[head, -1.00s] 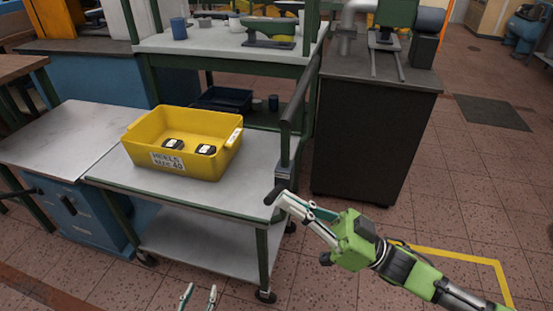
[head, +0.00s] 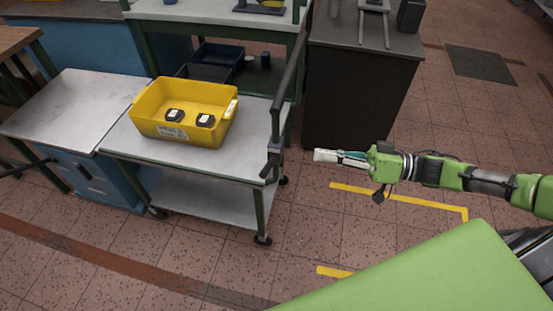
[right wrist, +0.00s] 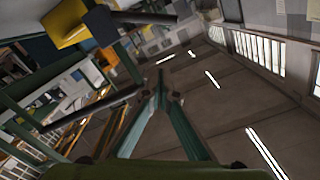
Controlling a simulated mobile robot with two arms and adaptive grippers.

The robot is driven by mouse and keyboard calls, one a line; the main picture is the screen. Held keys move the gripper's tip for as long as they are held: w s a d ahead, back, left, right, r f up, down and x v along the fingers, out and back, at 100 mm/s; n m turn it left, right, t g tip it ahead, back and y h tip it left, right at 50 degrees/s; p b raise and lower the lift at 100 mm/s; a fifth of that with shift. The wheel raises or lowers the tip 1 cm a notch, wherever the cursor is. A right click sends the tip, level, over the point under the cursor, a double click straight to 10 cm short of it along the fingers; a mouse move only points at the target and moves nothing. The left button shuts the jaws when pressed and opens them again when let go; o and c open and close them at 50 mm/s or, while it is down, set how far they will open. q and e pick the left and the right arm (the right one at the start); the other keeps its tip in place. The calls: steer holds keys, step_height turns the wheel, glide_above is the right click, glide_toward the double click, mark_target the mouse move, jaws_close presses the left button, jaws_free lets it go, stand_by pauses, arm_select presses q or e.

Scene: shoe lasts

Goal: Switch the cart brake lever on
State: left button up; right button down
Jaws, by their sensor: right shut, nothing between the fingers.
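The cart (head: 225,170) stands left of centre in the head view, with a grey top and a lower shelf. A small dark lever (head: 270,164) sits at its right front corner, below the dark push handle (head: 289,78); it tilts downward. My right gripper (head: 322,156) is just right of the lever, shut and empty, pointing left, with a visible gap to it. In the right wrist view its teal fingers (right wrist: 160,80) meet at the tips, and a dark bar (right wrist: 90,108) crosses to their left. My left gripper is out of view.
A yellow bin (head: 150,128) with two dark items stands on the cart. A grey-topped blue cabinet (head: 70,110) is at the left. A green-framed shelf unit and a dark cabinet (head: 355,100) stand behind. Tiled floor with yellow lines (head: 400,198) is open at the right.

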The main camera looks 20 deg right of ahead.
steer(key=p, duration=0.2)
glide_above(269, 166)
steer(key=s+d, duration=0.1)
steer(key=d, duration=0.3)
steer(key=shift+s+a+f, duration=0.15)
steer(key=shift+a+f, duration=0.2)
steer(key=shift+f, duration=0.3)
steer(key=shift+s+a+f, duration=0.15)
steer(key=shift+a+f, duration=0.2)
steer(key=shift+f, duration=0.25)
steer(key=shift+s+a+f, duration=0.15)
steer(key=shift+a+f, duration=0.2)
steer(key=shift+f, duration=0.3)
